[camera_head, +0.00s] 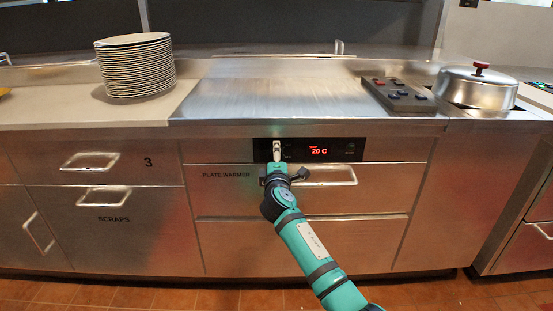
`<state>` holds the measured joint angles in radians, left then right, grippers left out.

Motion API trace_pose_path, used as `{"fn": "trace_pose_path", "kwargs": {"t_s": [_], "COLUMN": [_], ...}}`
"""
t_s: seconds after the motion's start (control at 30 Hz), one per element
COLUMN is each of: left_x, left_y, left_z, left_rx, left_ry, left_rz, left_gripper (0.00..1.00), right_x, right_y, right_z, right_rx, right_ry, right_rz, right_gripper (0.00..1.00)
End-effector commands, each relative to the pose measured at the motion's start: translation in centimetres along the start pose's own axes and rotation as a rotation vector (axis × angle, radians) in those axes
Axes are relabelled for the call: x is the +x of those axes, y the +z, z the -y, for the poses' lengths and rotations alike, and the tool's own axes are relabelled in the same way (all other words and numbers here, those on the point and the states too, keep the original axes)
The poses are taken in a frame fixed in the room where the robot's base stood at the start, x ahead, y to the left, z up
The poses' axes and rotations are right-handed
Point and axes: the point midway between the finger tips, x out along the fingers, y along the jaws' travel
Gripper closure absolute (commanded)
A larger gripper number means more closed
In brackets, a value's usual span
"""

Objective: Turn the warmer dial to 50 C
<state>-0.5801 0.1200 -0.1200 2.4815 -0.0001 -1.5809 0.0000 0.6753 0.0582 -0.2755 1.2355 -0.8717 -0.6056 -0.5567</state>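The plate warmer's black control panel (345,149) is on the front of the steel counter, and its red display (319,151) reads 20 C. My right gripper (277,148) is at the left part of this panel, left of the display. The arm comes up from the lower right. The dial is not clearly visible; the gripper covers that part of the panel. The gripper is too small to tell whether it is open or shut, or whether it touches the dial. My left gripper is not in view.
The plate warmer's drawer handle (335,175) sticks out just below the panel, beside my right wrist. A stack of plates (136,68) stands on the counter at left. A button box (402,96) and a lidded pot (477,89) are at right. The steel top (275,88) is clear.

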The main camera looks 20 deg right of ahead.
Motion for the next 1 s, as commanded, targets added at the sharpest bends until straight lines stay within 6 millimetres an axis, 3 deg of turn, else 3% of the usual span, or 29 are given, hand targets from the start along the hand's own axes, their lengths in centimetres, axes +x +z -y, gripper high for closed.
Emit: {"fn": "trace_pose_path", "kwargs": {"t_s": [0.17, 0.6, 1.0], "left_x": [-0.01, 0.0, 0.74], "left_y": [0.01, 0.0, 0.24], "left_z": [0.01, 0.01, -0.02], "left_rx": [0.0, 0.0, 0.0], "left_ry": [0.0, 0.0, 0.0], "left_rz": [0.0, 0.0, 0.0], "left_gripper": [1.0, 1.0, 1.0], "right_x": [-0.01, -0.04, -0.06], "right_y": [-0.01, -0.02, -0.06], "right_z": [-0.03, 0.01, 0.24], "right_rx": [0.0, 0.0, 0.086], "right_ry": [0.0, 0.0, -0.001], "right_rz": [0.0, 0.0, 0.0], "right_gripper": [0.44, 1.0, 1.0]}}
